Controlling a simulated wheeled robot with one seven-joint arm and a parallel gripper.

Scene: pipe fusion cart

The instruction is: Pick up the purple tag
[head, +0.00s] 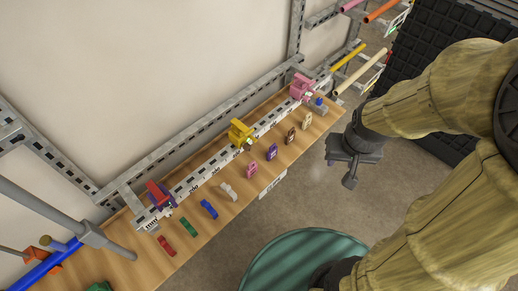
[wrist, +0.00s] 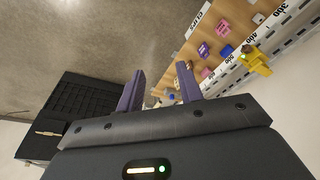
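The purple tag (head: 271,152) lies on the wooden shelf (head: 230,215), between a pink tag (head: 251,169) and a brown tag (head: 291,135). My gripper (head: 349,172) is right of the shelf in the head view, apart from the purple tag. In the wrist view my gripper (wrist: 161,73) has its two fingers spread, with nothing held between them.
A yellow clamp (head: 240,132) stands on the marked rail behind the tags, with a pink clamp (head: 301,87) farther along. Red (head: 166,246), green, blue and white tags line the shelf. A green round top (head: 305,260) stands below. Floor is clear between shelf and gripper.

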